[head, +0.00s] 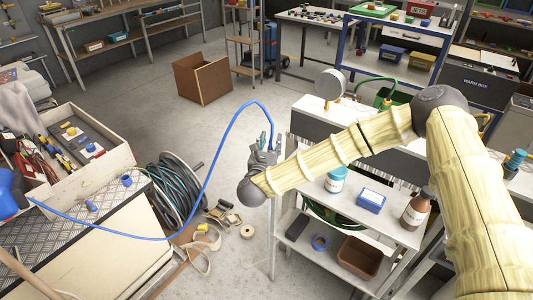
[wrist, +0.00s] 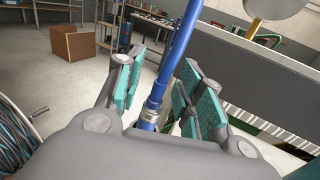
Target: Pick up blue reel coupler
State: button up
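The blue reel (head: 12,193) is at the far left edge in the head view. Its blue hose (head: 150,239) runs right, then arches up and over to my gripper (head: 268,143), which is above the floor left of the grey shelf unit. In the wrist view the blue coupler (wrist: 150,114), with a metal collar, is between the teal-padded fingers of my gripper (wrist: 165,92), close to the palm. The hose rises away from it. The exact contact is partly hidden by the palm.
A workbench (head: 90,262) with a tool crate (head: 92,180) is at left, with a dark hose coil (head: 172,195) beside it. A shelf unit (head: 392,232) with bottles and bins is right of my gripper. A cardboard box (head: 203,80) stands on open floor behind.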

grip_shut()
jog(key=shift+r, duration=0.15)
